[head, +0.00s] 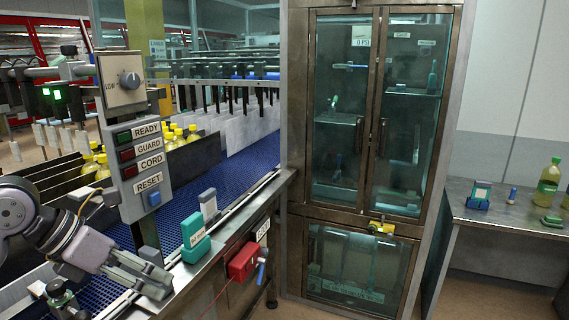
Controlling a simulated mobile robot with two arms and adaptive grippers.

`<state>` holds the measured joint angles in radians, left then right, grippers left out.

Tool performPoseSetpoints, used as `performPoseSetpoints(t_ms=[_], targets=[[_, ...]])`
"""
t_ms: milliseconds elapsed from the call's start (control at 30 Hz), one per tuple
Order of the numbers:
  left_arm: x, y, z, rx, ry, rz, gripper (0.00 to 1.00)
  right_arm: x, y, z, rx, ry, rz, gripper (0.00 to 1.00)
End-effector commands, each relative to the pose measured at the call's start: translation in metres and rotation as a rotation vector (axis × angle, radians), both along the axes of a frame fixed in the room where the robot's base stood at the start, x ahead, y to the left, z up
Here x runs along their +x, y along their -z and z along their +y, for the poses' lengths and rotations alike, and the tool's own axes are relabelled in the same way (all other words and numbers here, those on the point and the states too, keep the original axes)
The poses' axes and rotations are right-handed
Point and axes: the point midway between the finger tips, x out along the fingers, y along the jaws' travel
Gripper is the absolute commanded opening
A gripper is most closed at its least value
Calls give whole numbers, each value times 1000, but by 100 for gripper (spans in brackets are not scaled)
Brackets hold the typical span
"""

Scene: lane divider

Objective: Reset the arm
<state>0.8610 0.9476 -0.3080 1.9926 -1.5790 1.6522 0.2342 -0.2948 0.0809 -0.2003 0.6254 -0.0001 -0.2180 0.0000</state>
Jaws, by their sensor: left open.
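A grey control panel (140,170) hangs above the conveyor at the left. It has rows labelled READY, GUARD and CORD, with a RESET label above a blue button (154,198). The small square by READY is dark green; those by GUARD and CORD are red. A box with a round knob (129,80) sits above it. My left gripper (160,281) is open and empty, below the panel near the conveyor's front edge, apart from the blue button. My right gripper is not in view.
A blue belt (250,160) carries yellow-capped bottles (180,135) between dark dividers. A green-and-white block (195,236) stands on the front rail. A red box (243,262) with a red cord is on the rail's side. A glass cabinet (295,120) stands centre; a metal table (490,222) is right.

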Motion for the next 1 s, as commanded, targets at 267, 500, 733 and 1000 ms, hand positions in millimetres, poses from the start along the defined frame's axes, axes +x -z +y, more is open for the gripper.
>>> performPoseSetpoints(t_ms=[267, 500, 733, 1000], targets=[[-18, -11, -107, -484, 151, -21, 64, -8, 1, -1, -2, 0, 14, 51], [-32, -74, -161, -1207, 70, 31, 64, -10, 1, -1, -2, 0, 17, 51], [2, -89, -110, -1826, -355, 154, 64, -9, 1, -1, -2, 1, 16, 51], [29, 42, -17, -2212, -1250, 376, 64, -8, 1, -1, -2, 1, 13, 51]])
